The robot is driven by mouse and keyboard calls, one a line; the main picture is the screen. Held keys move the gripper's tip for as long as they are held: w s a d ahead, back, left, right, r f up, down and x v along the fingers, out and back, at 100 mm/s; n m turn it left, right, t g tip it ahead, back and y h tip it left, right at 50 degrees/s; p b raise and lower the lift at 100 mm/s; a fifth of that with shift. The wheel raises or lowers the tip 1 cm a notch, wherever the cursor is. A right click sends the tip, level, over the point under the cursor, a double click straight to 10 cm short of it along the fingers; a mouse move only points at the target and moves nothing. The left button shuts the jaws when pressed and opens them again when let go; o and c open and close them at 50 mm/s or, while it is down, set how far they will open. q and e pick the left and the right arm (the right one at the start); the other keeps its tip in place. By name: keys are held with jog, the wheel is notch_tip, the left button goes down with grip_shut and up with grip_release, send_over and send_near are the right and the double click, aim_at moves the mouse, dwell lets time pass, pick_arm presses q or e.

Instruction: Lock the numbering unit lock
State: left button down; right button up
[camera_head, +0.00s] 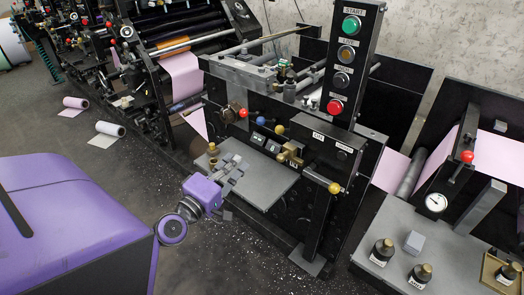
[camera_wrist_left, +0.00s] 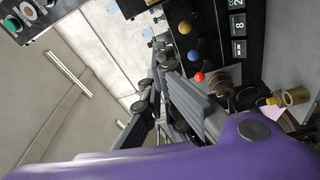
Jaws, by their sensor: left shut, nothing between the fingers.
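The numbering unit shows in the head view as a black panel with small number displays (camera_head: 258,139) and a red knob (camera_head: 243,113), a blue knob (camera_head: 265,122) and a yellow knob (camera_head: 280,130). In the left wrist view the displays (camera_wrist_left: 239,22), yellow knob (camera_wrist_left: 185,27), blue knob (camera_wrist_left: 193,56) and red knob (camera_wrist_left: 199,77) line up at top right. Which part is the lock, I cannot tell. My left gripper (camera_head: 236,160) is shut and empty, over the grey shelf in front of the panel, apart from the knobs. My right gripper is out of view.
A brass fitting (camera_head: 291,154) sits right of the displays, and a smaller brass piece (camera_head: 212,149) stands at the shelf's left. The grey shelf (camera_head: 268,180) juts out below. A button column (camera_head: 345,75) rises behind. Bottles (camera_head: 382,250) stand on a table at right.

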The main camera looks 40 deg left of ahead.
pick_arm(q)
jog(key=w+p, duration=0.1)
jog(key=w, duration=0.9)
jog(key=d, duration=0.1)
jog(key=s+d+p, duration=0.1)
jog(key=d, duration=0.1)
jog(key=shift+f, duration=0.15)
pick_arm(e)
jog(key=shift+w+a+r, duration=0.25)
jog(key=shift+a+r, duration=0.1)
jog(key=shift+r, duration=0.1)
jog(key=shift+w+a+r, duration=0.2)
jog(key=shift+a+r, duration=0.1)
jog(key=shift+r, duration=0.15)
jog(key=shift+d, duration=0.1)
